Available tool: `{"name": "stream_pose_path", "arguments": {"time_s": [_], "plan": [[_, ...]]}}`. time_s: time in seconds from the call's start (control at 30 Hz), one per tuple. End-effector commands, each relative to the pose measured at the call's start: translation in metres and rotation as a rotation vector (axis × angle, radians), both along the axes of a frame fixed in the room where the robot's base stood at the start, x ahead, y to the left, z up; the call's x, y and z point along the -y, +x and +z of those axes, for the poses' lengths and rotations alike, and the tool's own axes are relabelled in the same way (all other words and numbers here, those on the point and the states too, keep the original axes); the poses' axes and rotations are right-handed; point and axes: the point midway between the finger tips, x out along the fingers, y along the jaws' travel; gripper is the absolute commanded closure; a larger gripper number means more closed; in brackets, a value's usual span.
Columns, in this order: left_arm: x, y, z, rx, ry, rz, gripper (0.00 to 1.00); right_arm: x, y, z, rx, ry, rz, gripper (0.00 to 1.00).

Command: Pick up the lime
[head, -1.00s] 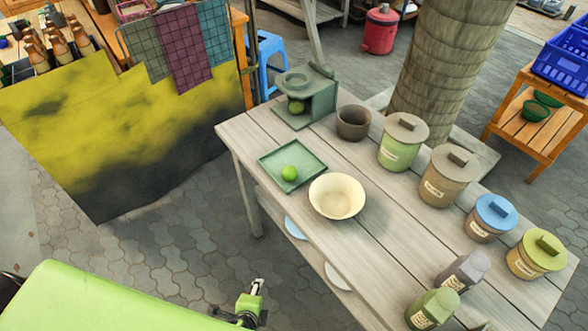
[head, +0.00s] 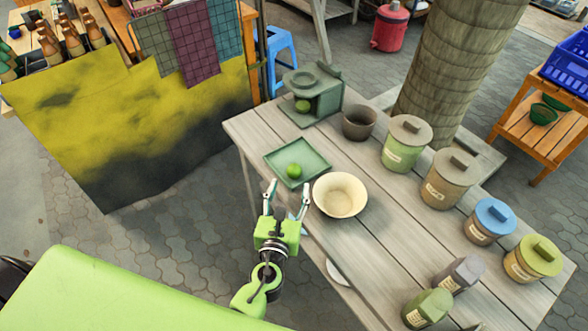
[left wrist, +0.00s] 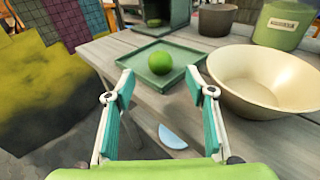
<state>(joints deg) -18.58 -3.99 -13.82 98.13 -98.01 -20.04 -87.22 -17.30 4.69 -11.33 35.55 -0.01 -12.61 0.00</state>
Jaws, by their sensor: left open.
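A green lime (head: 294,171) lies on a square green tray (head: 312,158) near the left edge of the wooden table. A second lime (head: 303,106) sits inside the green stand (head: 327,98) at the table's far end. My left gripper (head: 287,186) is open and empty, just short of the tray, with its fingers pointing toward it. In the left wrist view the lime (left wrist: 160,63) shows ahead, between and beyond the two open fingers (left wrist: 160,82). My right gripper is not in view.
A cream bowl (head: 340,195) stands right beside the tray, close to my left gripper. A dark pot (head: 359,123) and several lidded jars (head: 407,144) stand farther right on the table (head: 395,232). A yellow-black cloth (head: 130,130) hangs at left.

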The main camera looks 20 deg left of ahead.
Motion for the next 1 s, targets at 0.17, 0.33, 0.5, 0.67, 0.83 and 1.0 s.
{"name": "stream_pose_path", "arguments": {"time_s": [0.17,0.33,0.5,0.67,0.83,1.0], "plan": [[-0.003,0.023,-0.003,0.000,-0.002,0.000,0.50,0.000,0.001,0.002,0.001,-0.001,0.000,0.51],[-0.004,0.035,-0.005,0.000,-0.002,0.000,0.50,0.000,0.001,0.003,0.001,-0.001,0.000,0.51],[-0.008,0.062,-0.009,0.001,-0.003,0.001,0.50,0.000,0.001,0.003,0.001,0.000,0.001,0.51],[-0.010,0.079,-0.013,-0.001,-0.002,-0.001,0.50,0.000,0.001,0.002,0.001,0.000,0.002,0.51],[-0.010,0.081,-0.013,-0.001,-0.003,0.000,0.50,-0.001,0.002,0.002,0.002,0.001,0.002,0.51],[-0.010,0.081,-0.013,-0.001,-0.003,0.000,0.68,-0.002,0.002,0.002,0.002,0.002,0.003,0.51]]}}
